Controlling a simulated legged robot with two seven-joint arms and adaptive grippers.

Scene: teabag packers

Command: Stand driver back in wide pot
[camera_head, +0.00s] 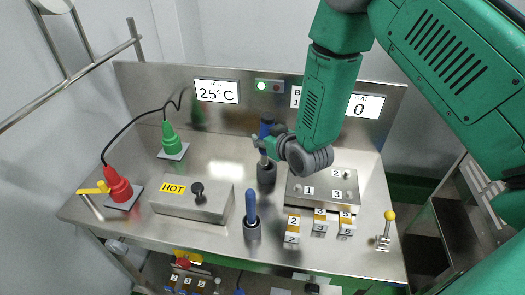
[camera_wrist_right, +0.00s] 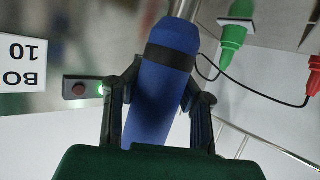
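My right gripper (camera_head: 262,143) is shut on the blue handle of a driver (camera_head: 266,128), which stands roughly upright. In the right wrist view the two fingers (camera_wrist_right: 160,105) press on either side of the blue handle (camera_wrist_right: 155,100), which has a black band; its metal shaft shows beyond. Directly below is a dark pot (camera_head: 266,174) at the back; the driver's lower end meets its mouth, and I cannot tell how deep it sits. A second dark pot (camera_head: 252,232) nearer the front holds another blue-handled driver (camera_head: 251,206). My left gripper is not in view.
A steel box marked HOT (camera_head: 215,205) stands left of the pots. A steel block (camera_head: 315,188) with numbered labels stands close on the right. Green (camera_head: 170,140) and red (camera_head: 118,186) cabled tools stand at left. A yellow-knobbed lever (camera_head: 389,217) is at right.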

